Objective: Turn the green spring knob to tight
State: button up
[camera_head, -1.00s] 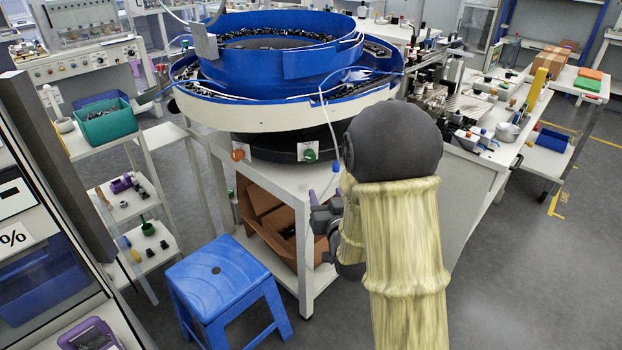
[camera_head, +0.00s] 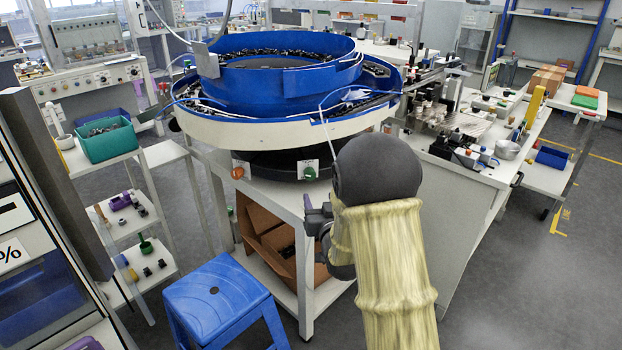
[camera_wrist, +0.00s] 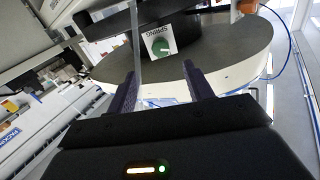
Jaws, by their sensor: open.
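The green spring knob (camera_head: 309,173) sits on a white label plate on the dark base under the blue bowl feeder (camera_head: 285,90). In the wrist view the knob (camera_wrist: 161,46) shows ahead, between and beyond the fingertips, under the printed word "SPRING". My gripper (camera_wrist: 163,82) is open and empty, its two dark fingers apart and pointing toward the knob without touching it. In the head view my gripper (camera_head: 312,212) is below the knob, in front of the stand, partly hidden by my arm.
A blue stool (camera_head: 215,295) stands in front. A thin hose hangs from the feeder near the green knob.

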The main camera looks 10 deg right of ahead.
aim_at(311, 178)
jog(key=w, duration=1.1)
jog(key=shift+w+a, duration=0.15)
jog(key=shift+a, duration=0.05)
jog(key=shift+c, duration=0.4)
jog(key=c, duration=0.9)
